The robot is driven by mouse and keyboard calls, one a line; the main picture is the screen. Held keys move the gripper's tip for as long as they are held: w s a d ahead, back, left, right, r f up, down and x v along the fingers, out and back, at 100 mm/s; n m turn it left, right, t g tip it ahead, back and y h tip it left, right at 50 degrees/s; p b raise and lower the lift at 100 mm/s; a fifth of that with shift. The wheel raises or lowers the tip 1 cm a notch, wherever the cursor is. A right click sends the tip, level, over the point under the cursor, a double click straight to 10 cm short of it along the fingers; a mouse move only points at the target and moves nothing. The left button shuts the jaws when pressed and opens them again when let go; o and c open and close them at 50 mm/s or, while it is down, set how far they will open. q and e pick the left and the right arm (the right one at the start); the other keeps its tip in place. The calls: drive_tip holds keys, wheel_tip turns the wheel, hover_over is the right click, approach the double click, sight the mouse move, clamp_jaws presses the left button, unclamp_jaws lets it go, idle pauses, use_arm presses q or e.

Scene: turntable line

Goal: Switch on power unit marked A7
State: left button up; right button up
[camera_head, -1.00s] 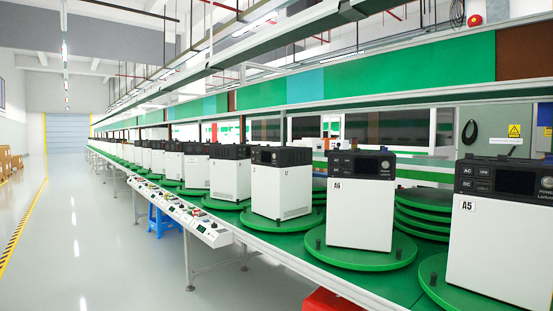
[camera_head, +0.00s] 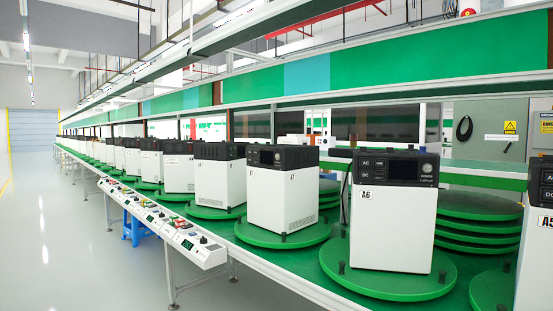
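A row of white power units with black tops stands on green turntables along the line. The unit behind A6, the likely A7 power unit (camera_head: 270,200), stands on its green turntable (camera_head: 283,238) near the middle of the view. Its small label sits at the front edge and is too slanted to read surely. Its black front panel (camera_head: 266,157) has a dark screen and a knob, seen at an angle. The power unit marked A6 (camera_head: 392,230) stands nearer on the right, with AC and DC buttons and a POWER knob. Neither of my grippers is in view.
The unit marked A5 (camera_head: 535,265) is cut by the right edge. Stacked green discs (camera_head: 478,220) lie behind A6. A control strip with buttons (camera_head: 190,240) runs along the line's front edge. A blue stool (camera_head: 135,230) stands beneath it. The grey floor (camera_head: 70,250) at left is clear.

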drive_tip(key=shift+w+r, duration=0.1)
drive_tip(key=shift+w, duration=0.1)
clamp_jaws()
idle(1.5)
